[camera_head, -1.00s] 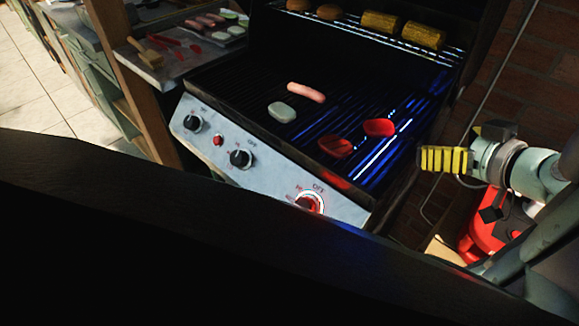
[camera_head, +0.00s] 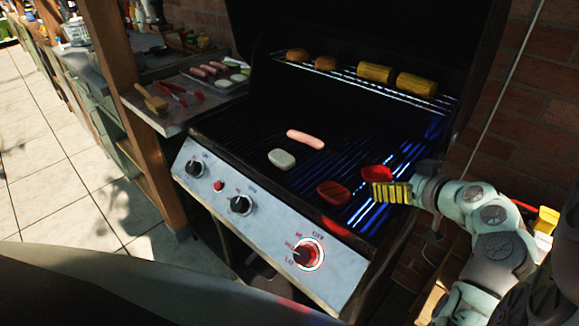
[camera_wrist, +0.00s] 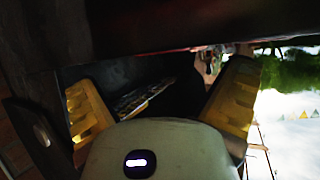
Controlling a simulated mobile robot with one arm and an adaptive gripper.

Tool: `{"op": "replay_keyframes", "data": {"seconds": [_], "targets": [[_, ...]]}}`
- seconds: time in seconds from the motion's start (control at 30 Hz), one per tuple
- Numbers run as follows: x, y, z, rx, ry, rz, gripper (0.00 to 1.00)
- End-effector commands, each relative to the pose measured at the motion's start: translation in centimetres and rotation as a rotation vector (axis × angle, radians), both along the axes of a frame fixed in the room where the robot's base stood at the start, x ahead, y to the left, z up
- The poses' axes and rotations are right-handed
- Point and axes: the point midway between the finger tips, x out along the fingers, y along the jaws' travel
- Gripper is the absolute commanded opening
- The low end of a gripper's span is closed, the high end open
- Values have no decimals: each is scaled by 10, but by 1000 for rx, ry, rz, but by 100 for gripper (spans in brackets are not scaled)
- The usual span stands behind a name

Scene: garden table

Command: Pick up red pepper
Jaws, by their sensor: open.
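Two red pepper pieces lie on the lower grate at the right side of the grill (camera_head: 240,118). The nearer red pepper (camera_head: 334,193) shows dark grill lines, and the farther red pepper (camera_head: 376,173) lies just behind my gripper. My gripper (camera_head: 392,192), with yellow ribbed fingers, is over the grill's right part, close to the farther pepper; I cannot tell whether they touch. In the wrist view my gripper's two yellow fingers (camera_wrist: 162,105) are spread wide, with no object seen held between them. No pepper can be made out clearly in that dark view.
A sausage (camera_head: 305,139) and a pale slice (camera_head: 282,159) lie left of the peppers. Corn pieces (camera_head: 416,85) and buns (camera_head: 298,55) sit on the upper rack. Control knobs (camera_head: 308,254) line the front. A side shelf (camera_head: 168,118) holds tongs, a brush and food.

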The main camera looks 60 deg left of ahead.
Motion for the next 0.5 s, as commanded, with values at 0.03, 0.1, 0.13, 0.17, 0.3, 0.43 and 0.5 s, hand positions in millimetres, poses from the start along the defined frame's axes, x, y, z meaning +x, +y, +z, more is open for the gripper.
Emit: {"op": "replay_keyframes", "data": {"seconds": [0.03,0.1,0.13,0.17,0.3,0.43,0.5], "targets": [[-1,4,0,0,0,8,100],[-1,10,-1,-2,3,11,100],[0,13,-3,-2,5,11,100],[1,17,-4,-2,4,12,100],[4,31,-11,-2,6,11,100],[6,41,-16,0,3,9,100],[6,44,-18,0,4,9,100]]}}
